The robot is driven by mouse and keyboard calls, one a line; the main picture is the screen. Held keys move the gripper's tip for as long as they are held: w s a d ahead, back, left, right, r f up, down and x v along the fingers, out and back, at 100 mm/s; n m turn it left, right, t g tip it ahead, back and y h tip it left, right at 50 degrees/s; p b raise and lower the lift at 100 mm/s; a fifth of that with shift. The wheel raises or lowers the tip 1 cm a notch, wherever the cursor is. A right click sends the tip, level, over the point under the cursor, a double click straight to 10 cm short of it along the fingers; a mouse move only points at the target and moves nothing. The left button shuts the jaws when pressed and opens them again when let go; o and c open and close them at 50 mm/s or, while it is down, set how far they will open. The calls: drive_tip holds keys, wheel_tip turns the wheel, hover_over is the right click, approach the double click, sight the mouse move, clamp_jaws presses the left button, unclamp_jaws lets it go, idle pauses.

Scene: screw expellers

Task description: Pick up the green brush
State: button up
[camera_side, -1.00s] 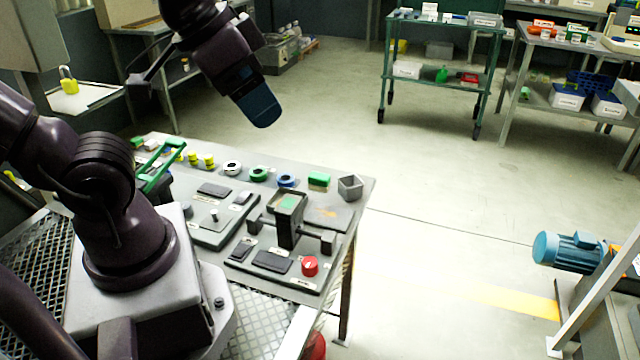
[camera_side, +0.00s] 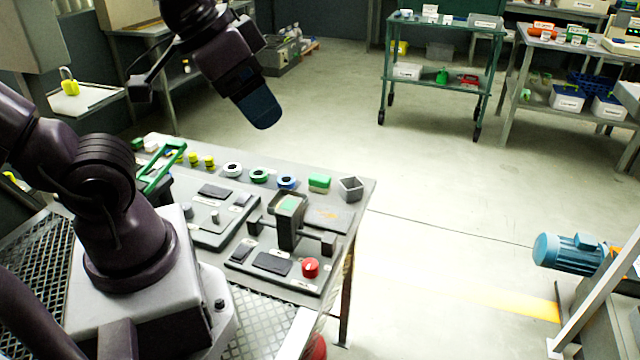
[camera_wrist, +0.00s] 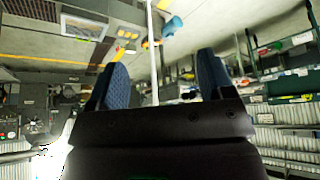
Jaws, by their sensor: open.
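A small block with a green top and a pale underside, which looks like the green brush (camera_side: 319,181), lies on the grey workbench (camera_side: 352,217) near its far edge in the side view. It sits between a blue-and-white ring and a small grey open box. My gripper (camera_side: 260,108) hangs in the air well above the bench, up and left of the block, with its blue fingers tilted down. In the wrist view my gripper (camera_wrist: 161,80) shows two blue fingers spread apart with nothing between them. I cannot make out the brush in the wrist view.
Near the block are a blue-and-white ring (camera_side: 286,182), a green-and-white ring (camera_side: 259,175) and a grey box (camera_side: 350,188). A grey machine with a hopper (camera_side: 288,215) and a red button (camera_side: 310,267) stand in front. A green-framed tool (camera_side: 163,167) is at left.

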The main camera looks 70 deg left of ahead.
drive_tip(key=shift+a, duration=0.1)
drive_tip(key=shift+c, duration=0.5)
drive_tip(key=m+g+y, duration=0.2)
drive_tip(key=m+y, duration=0.1)
drive_tip(key=m, duration=2.4)
approach(319, 177)
drive_tip(key=x, duration=1)
drive_tip(key=shift+w+f, duration=0.1)
drive_tip(key=shift+f, duration=0.15)
drive_tip(key=c, duration=0.6)
